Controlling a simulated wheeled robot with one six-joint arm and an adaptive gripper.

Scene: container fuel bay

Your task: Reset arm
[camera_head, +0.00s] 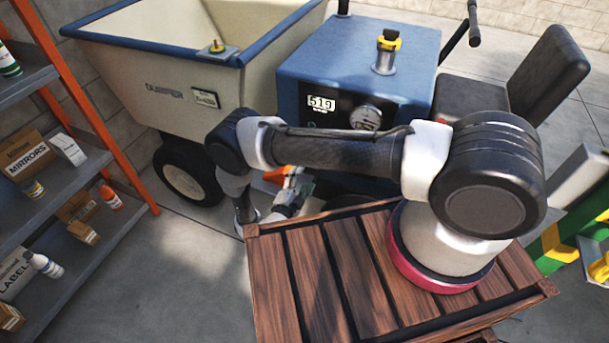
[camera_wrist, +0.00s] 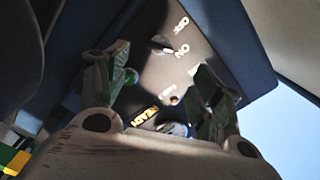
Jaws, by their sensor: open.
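My gripper (camera_wrist: 170,88) is open in the wrist view, its two greenish fingers apart with nothing held between them. Beyond them is a dark control panel (camera_wrist: 205,68) with ON and OFF markings, a switch (camera_wrist: 162,42), and a lit yellow label (camera_wrist: 144,117). In the head view my arm bends left and down in front of the blue dumper body (camera_head: 300,70). My gripper (camera_head: 290,192) is low there, partly hidden behind the arm and beside the wooden slatted top. Whether the fingers touch the panel cannot be told.
The dumper's cream skip (camera_head: 190,85) and wheel (camera_head: 185,172) stand at left. A display (camera_head: 322,103), a gauge (camera_head: 365,117) and a yellow-topped filler (camera_head: 387,50) are on the blue body. Shelves (camera_head: 75,165) with bottles and boxes stand far left. Floor (camera_head: 180,265) between is clear.

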